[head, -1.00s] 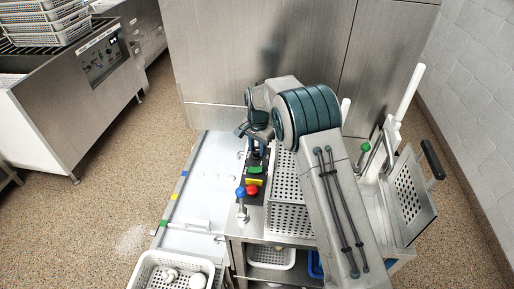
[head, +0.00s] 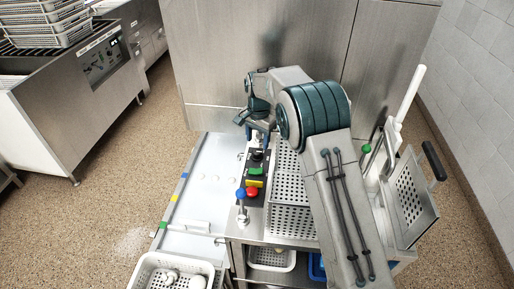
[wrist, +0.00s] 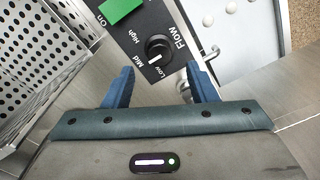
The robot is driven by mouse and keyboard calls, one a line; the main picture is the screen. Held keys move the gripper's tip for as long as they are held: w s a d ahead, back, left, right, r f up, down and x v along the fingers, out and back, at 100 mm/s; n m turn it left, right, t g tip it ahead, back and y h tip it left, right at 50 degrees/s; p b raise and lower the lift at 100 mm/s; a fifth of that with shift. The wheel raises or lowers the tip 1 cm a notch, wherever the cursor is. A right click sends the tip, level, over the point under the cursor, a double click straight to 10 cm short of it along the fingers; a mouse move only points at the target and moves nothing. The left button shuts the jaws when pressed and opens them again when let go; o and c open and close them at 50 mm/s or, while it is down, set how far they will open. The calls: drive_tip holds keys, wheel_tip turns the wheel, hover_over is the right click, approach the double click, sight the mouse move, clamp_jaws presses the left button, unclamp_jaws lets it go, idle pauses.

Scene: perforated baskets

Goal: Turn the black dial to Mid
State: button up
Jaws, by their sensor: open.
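The black dial (wrist: 158,47) sits on a dark panel (wrist: 146,22) labelled Flow, with High, Mid and Low marked around it. Its white pointer aims down and slightly left in the wrist view, toward the gap between Mid and Low; I cannot tell exactly which mark it meets. My gripper (wrist: 160,82) is open and empty, its blue fingers spread apart below the dial in that view and not touching it. In the head view the dial (head: 257,156) shows small, just in front of my gripper (head: 258,138).
A green button (head: 256,171), a yellow label (head: 255,183) and a red button (head: 252,192) share the panel. A blue-knobbed lever (head: 240,194) stands beside it. A perforated basket (head: 290,219) is close on the right. A white work surface (head: 203,205) lies left.

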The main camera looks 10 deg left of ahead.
sight(258, 152)
wheel_tip(258, 152, up, 9)
drive_tip(key=shift+d+f, duration=0.1)
idle(0.3)
